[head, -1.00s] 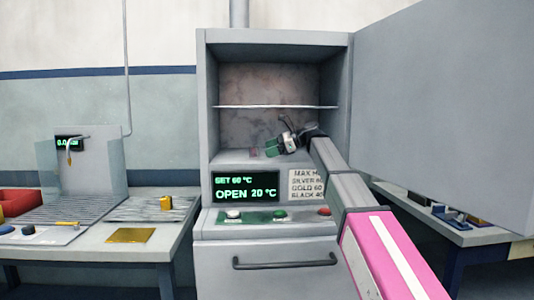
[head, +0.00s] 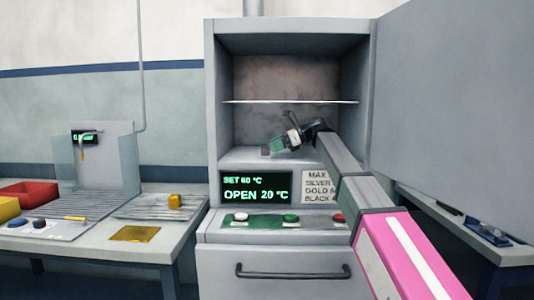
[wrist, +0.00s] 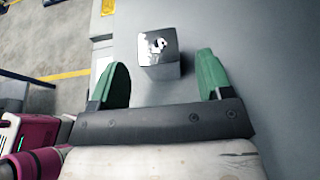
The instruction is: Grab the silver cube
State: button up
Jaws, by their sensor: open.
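The silver cube (wrist: 158,50) shows in the wrist view, just ahead of and between the fingertips. It has a black and white patch on its top face. My gripper (wrist: 160,64) has green fingers, spread wide with room on both sides of the cube. In the head view my gripper (head: 277,146) is inside the open oven's lower compartment, low over its floor. A small greyish block (head: 265,150) shows at its fingertips, mostly hidden by the fingers; it looks like the cube.
The oven (head: 225,60) has a wire shelf (head: 290,102) above my gripper and its door (head: 450,100) swung open at right. The display (head: 256,188) reads OPEN 20 °C. A left bench (head: 90,246) carries a gold cube (head: 175,201) and a gold plate (head: 135,234).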

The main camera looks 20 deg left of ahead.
aim_at(264, 149)
jog(key=x, duration=0.5)
jog(key=shift+a, duration=0.1)
jog(key=shift+c, duration=0.3)
jog(key=c, duration=1.2)
jog(key=shift+r, duration=0.15)
